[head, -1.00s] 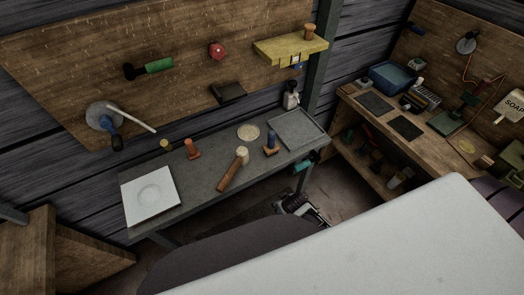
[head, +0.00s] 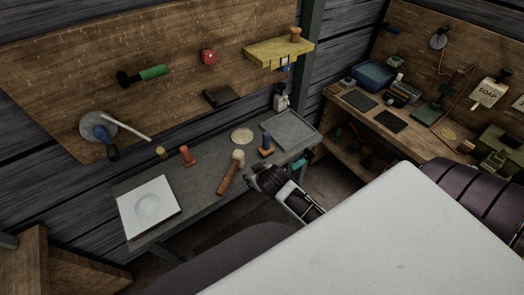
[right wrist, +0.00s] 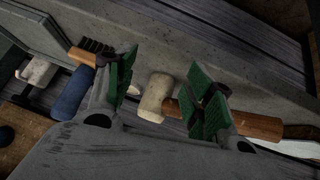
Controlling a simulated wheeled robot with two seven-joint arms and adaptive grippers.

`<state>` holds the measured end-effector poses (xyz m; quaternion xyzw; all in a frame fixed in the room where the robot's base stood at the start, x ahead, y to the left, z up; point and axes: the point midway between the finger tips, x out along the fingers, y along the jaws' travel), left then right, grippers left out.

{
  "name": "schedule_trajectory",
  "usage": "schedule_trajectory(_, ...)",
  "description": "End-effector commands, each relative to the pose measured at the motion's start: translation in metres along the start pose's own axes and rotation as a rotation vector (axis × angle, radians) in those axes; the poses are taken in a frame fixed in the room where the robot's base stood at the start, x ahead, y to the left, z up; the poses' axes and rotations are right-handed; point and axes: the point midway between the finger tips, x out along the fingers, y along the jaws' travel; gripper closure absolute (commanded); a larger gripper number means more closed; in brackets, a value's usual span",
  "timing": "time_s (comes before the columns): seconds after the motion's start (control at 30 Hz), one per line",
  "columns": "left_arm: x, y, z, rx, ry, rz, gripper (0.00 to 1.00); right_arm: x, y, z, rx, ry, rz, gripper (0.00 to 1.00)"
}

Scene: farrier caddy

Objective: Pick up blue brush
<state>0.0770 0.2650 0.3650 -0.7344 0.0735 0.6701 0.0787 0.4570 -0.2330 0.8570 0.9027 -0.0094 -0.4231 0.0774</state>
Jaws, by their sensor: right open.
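The blue brush (head: 266,142) stands on the grey bench, its blue handle up and its brown block down. In the right wrist view the blue brush (right wrist: 72,93) is at the left, with black bristles on its wooden block, just outside the left finger. My right gripper (head: 256,174) is at the bench's front edge, on the near side of the brush. In the wrist view my right gripper (right wrist: 163,92) is open with green-padded fingers and holds nothing. My left gripper is not in view.
A mallet (head: 228,179) lies left of the brush; its pale head shows between the fingers in the wrist view. A round disc (head: 242,136) and a grey tray (head: 296,131) flank the brush at the back. A white plate (head: 148,207) is at the bench's left end.

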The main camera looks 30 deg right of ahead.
Motion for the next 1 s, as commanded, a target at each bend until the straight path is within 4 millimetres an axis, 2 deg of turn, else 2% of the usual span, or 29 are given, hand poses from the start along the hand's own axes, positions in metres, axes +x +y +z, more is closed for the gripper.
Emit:
schedule_trajectory(0.03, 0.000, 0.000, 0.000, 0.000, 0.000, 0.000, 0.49, -0.001, 0.002, -0.012, 0.002, 0.034, 0.008, 0.47)
schedule_trajectory(0.37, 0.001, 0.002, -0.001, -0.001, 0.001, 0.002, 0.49, -0.005, 0.007, -0.078, 0.012, 0.253, 0.040, 0.47)
schedule_trajectory(0.57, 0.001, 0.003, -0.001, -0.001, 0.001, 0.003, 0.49, -0.017, 0.006, -0.136, 0.007, 0.455, 0.039, 0.47)
schedule_trajectory(0.8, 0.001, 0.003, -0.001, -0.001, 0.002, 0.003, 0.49, -0.046, -0.008, -0.208, -0.028, 0.727, -0.011, 0.47)
schedule_trajectory(1.0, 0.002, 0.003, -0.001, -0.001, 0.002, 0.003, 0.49, -0.078, -0.029, -0.258, -0.089, 0.941, -0.097, 0.47)
